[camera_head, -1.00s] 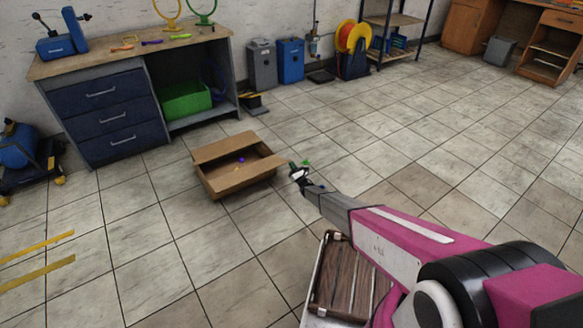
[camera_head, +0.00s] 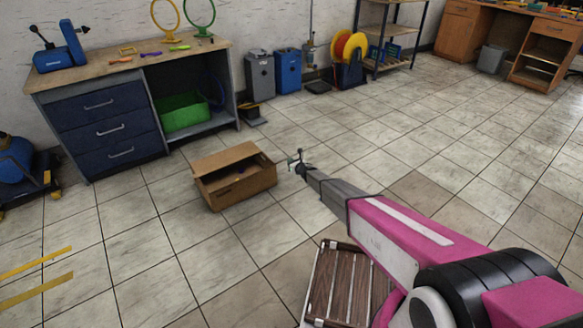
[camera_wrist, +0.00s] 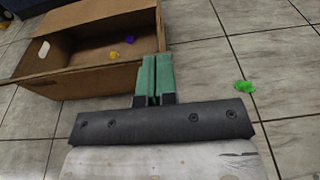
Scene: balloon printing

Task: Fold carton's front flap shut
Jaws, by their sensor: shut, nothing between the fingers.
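The brown cardboard carton (camera_head: 245,188) stands on the floor left of my gripper in the head view, its top open. One flap (camera_head: 225,156) slopes along its far side. The carton also fills the upper left of the wrist view (camera_wrist: 75,82), where a long cardboard edge runs across its near side. I cannot tell for sure which flap that edge is. Inside lie small purple (camera_wrist: 129,39) and yellow (camera_wrist: 114,54) items. My gripper (camera_head: 297,157) is shut and empty. Its green fingers (camera_wrist: 156,78) are just beside the carton's near right corner; contact is unclear.
A bright green item (camera_wrist: 245,87) lies on the tiles right of the fingers. A workbench (camera_head: 110,70) with blue drawers and a green bin (camera_head: 183,112) stands behind the carton. Grey (camera_head: 259,75) and blue (camera_head: 288,71) bins stand farther back. Floor to the right is clear.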

